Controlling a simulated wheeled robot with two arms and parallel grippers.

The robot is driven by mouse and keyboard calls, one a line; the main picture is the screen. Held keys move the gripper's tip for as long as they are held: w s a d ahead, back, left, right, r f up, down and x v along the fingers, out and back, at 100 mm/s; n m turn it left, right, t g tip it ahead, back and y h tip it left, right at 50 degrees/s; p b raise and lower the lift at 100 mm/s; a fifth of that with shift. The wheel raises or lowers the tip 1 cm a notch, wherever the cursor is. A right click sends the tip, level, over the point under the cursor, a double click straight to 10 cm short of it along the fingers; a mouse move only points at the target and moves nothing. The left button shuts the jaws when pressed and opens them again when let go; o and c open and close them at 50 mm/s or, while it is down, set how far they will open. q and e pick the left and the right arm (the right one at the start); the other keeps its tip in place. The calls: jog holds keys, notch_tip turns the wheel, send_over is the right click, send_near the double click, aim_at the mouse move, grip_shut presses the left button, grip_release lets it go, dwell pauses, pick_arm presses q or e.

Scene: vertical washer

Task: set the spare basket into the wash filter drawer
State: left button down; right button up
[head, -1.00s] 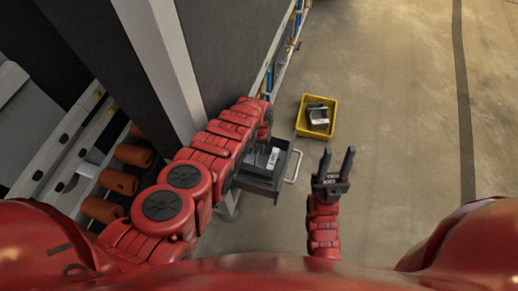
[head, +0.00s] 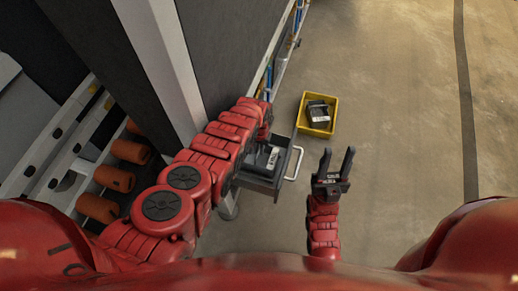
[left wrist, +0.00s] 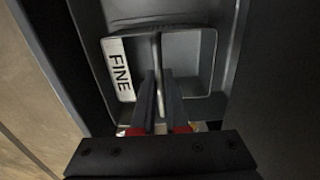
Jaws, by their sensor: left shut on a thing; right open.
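A grey basket (left wrist: 190,55) with a white label reading FINE shows in the left wrist view. A thin upright bar crosses its middle, and my left gripper (left wrist: 159,78) is shut on that bar. In the head view this basket (head: 272,157) is at the open dark drawer (head: 262,184), within its outline from above; whether it rests on the drawer floor I cannot tell. The drawer walls (left wrist: 93,50) surround it in the left wrist view. My left fingers are hidden behind the arm in the head view. My right gripper (head: 333,169) is open and empty, right of the drawer.
A yellow bin (head: 304,125) stands on the floor beyond the drawer, holding another dark basket (head: 317,112) with a pale label. The drawer's metal handle (head: 296,165) faces right. Orange rollers (head: 114,178) and a grey machine post are at left. Floor at right is clear.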

pick_arm(q)
jog(key=shift+f+b, duration=1.45)
jog(key=shift+f, duration=0.05)
jog(key=c, duration=0.8)
grip_release()
jog(key=shift+c, duration=0.2)
jog(key=shift+r+p, duration=0.55)
notch_tip(320, 180, up, 5)
jog(key=p, duration=0.3)
notch_tip(320, 180, up, 11)
jog(key=p, duration=0.2)
jog(key=shift+r, duration=0.15)
